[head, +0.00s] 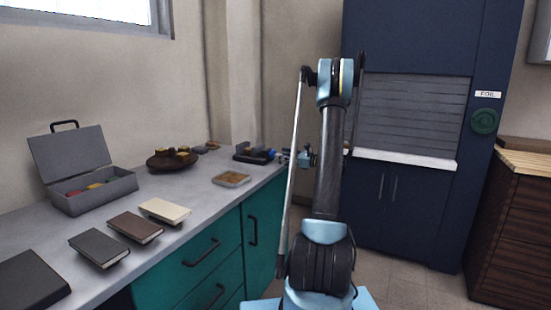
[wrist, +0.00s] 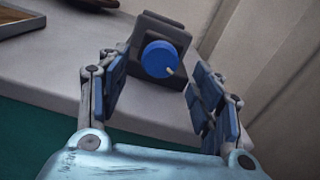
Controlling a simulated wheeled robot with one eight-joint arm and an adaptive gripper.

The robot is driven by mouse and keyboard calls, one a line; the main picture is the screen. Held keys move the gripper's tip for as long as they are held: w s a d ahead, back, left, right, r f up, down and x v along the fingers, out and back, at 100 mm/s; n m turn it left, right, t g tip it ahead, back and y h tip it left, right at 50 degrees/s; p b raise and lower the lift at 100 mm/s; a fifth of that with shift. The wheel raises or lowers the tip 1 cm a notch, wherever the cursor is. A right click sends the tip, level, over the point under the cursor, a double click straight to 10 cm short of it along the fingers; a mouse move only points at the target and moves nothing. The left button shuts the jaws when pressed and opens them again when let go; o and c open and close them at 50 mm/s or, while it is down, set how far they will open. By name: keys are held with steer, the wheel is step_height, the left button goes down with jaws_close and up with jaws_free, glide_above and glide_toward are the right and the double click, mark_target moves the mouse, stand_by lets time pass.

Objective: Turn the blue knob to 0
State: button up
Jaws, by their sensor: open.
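The blue knob (wrist: 160,59) sits on the face of a dark block-shaped device (wrist: 139,35) on the grey counter. A pale pointer mark on the knob points toward the lower right in the wrist view. No number 0 can be read. My gripper (wrist: 152,90) is open, its two fingers to the left and right of the knob and nearer the camera, apart from it. In the head view my gripper (head: 291,157) is small, at the right end of the counter beside the dark device (head: 253,154). The blue knob (head: 272,153) is barely visible there.
The counter (head: 205,197) holds a grey open toolbox (head: 95,192), several books, a brown bowl (head: 172,161) and a small tray (head: 232,179). A wall stands close behind the device. A dark blue cabinet (head: 405,215) is at right, with floor (head: 410,285) before it.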

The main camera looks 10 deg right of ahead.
mark_target(272, 154)
steer(key=shift+x, duration=2.15)
steer(key=c, duration=1.1)
